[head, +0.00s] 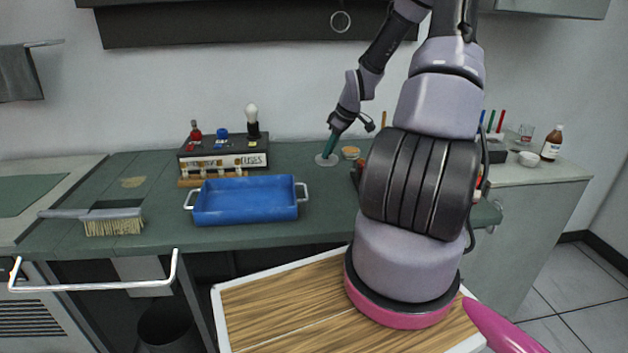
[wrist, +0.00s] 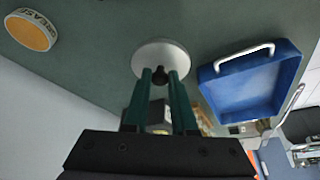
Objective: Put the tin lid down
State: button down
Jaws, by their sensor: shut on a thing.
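The tin lid (head: 326,160) is a pale grey disc with a dark knob. My gripper (head: 331,147) has green fingers and is shut on that knob from above. In the wrist view the lid (wrist: 163,52) lies flat between my fingertips (wrist: 160,76) and the green worktop. It is at or close to the worktop; I cannot tell whether it touches. The open grease tin (head: 350,152), with orange contents, stands just right of the lid in the head view. The tin (wrist: 31,30) is apart from the lid at the upper left in the wrist view.
A blue tray (head: 246,201) with handles sits left of my gripper on the green worktop (head: 150,165). A fuse box (head: 222,150) with bulbs stands behind the tray. A brush (head: 112,220) lies at the left. Worktop in front of the lid is clear.

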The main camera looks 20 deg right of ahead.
notch_tip(320, 180, down, 8)
jog(key=shift+r, duration=0.15)
dwell(0.4)
jog(key=c, duration=0.7)
grip_release()
jog(key=v, duration=1.2)
jog(key=s+a+r+m+h, duration=0.25)
jog(key=s+a+r, duration=0.3)
jog(key=r, duration=0.45)
jog(key=s+a+r+m+h, duration=0.1)
jog(key=s+a+r+m, duration=0.4)
jog(key=r, duration=0.4)
jog(key=s+a+r+m+t+y, duration=0.1)
jog(key=s+a+r, duration=0.1)
jog(key=s+r, duration=0.1)
jog(key=s+a+r+m+t, duration=0.1)
jog(key=s+a+r+m, duration=0.1)
jog(key=s, duration=0.3)
jog(key=s+a+r+m+t+y, duration=0.1)
jog(key=s+a+r, duration=0.3)
jog(key=r, duration=0.1)
jog(key=shift+s+a+t+y, duration=0.1)
jog(key=shift+a+t+y, duration=0.1)
jog(key=shift+t+y, duration=0.15)
